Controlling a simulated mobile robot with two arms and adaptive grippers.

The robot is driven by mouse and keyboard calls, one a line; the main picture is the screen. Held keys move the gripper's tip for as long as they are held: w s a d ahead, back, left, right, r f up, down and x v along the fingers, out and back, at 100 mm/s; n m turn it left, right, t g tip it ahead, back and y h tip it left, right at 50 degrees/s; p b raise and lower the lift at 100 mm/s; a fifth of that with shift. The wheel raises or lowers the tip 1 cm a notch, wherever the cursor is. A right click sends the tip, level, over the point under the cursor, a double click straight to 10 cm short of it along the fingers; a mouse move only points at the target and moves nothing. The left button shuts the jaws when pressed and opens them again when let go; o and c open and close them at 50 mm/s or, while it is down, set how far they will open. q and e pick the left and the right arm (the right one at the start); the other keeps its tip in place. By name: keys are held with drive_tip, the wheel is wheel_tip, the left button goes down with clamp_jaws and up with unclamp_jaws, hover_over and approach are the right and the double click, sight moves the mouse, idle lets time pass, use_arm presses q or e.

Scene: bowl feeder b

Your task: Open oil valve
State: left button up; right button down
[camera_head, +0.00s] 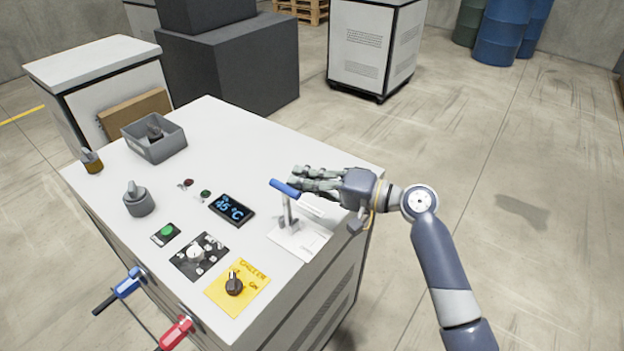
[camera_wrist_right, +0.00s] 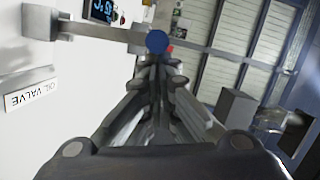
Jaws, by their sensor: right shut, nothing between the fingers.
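The oil valve stands on the white cabinet top near its right edge, with a grey metal post on a pale base and a blue handle (camera_head: 284,188). In the right wrist view its metal bar (camera_wrist_right: 100,33) ends in a round blue tip (camera_wrist_right: 157,41), just beyond my fingertips. A label reading OIL VALVE (camera_wrist_right: 33,92) lies on the white surface there. My right gripper (camera_head: 297,175) is shut and empty, right beside and behind the blue handle. I cannot tell whether they touch. My left gripper is not in view.
The cabinet top also carries a display reading 45 °C (camera_head: 232,208), a yellow chiller switch (camera_head: 237,287), a grey bin (camera_head: 155,140) and a grey knob (camera_head: 138,199). Red (camera_head: 176,333) and blue (camera_head: 127,283) handles stick out at the front. The floor to the right is clear.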

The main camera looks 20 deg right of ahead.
drive_tip(key=shift+s+a+r+n+h, duration=0.15)
drive_tip(key=shift+s+a+n, duration=0.4)
drive_tip(key=shift+a+n, duration=0.1)
drive_tip(key=shift+s+a+r+n+h, duration=0.1)
drive_tip(key=shift+s+a+n+h, duration=0.05)
drive_tip(key=shift+s+a+n, duration=0.4)
use_arm(q)
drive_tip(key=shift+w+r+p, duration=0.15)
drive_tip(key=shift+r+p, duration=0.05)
drive_tip(key=shift+p, duration=0.1)
use_arm(e)
drive_tip(key=shift+s+a+f+n+h, duration=0.15)
drive_tip(key=shift+s+a+n+h, duration=0.15)
drive_tip(key=shift+s+a+n, duration=0.4)
drive_tip(key=shift+s+a+f+n+h, duration=0.15)
drive_tip(key=shift+s+a+n+h, duration=0.2)
drive_tip(key=shift+a+n, duration=0.5)
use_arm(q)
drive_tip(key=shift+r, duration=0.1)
use_arm(e)
drive_tip(key=shift+r, duration=0.1)
